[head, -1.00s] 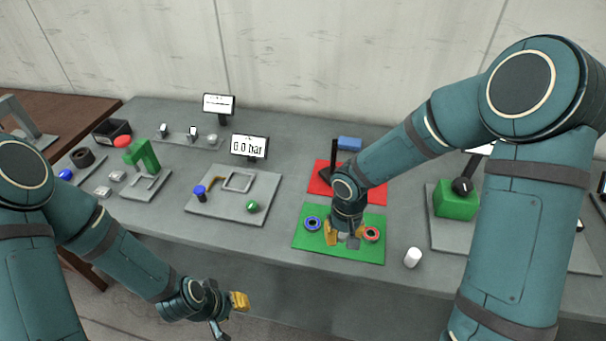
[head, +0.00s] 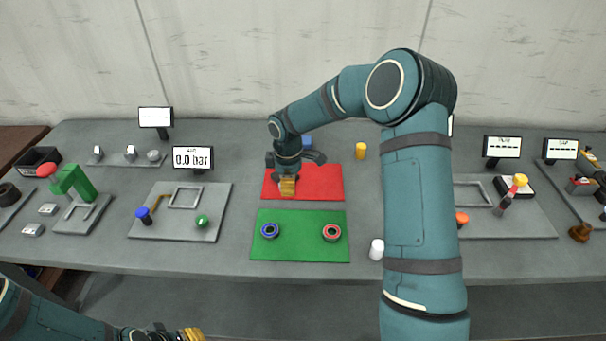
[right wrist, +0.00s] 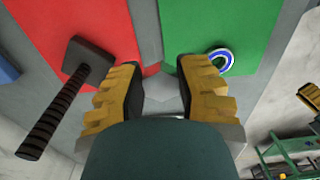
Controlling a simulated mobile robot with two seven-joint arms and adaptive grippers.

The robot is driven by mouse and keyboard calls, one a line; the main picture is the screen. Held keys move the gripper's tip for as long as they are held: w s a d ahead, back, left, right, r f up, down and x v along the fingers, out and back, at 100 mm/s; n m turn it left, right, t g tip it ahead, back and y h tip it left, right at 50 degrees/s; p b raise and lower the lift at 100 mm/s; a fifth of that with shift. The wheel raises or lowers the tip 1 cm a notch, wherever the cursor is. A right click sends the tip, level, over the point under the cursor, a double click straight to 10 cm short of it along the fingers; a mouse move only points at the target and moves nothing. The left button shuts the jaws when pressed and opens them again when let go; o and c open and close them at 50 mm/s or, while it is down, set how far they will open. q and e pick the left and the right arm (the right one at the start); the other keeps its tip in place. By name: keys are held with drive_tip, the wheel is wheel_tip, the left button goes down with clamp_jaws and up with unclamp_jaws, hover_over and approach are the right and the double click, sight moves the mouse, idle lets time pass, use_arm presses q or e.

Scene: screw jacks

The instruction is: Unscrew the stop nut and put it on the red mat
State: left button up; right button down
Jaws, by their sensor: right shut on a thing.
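My right gripper (head: 287,187) is over the left part of the red mat (head: 325,185). In the right wrist view its yellow-padded fingers (right wrist: 165,92) are shut on a small grey, six-sided piece, apparently the stop nut (right wrist: 168,98); in the head view the fingers hide it. The red mat (right wrist: 115,20) also shows in the wrist view, with a black-handled mallet (right wrist: 60,103) over it. The green mat (head: 300,252) lies in front, with a blue ring (head: 270,231) and a red ring (head: 331,232). My left gripper (head: 190,334) is cut off at the bottom edge; its opening is unclear.
A white cylinder (head: 376,249) stands right of the green mat. A yellow cylinder (head: 361,151) stands behind, right of the red mat. A grey plate (head: 180,228) with a green ball (head: 202,221) lies to the left. The right half of the red mat looks clear.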

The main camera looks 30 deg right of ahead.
sight(305, 192)
drive_tip(key=w+d+r+n+p, duration=0.1)
drive_tip(key=w+d+n+p, duration=0.2)
drive_tip(key=d+n, duration=0.4)
drive_tip(key=f, duration=0.9)
drive_tip(key=shift+w+f, duration=0.25)
drive_tip(key=shift+f, duration=0.05)
drive_tip(key=shift+s, duration=0.1)
drive_tip(key=shift+f, duration=0.15)
drive_tip(key=c, duration=0.7)
unclamp_jaws()
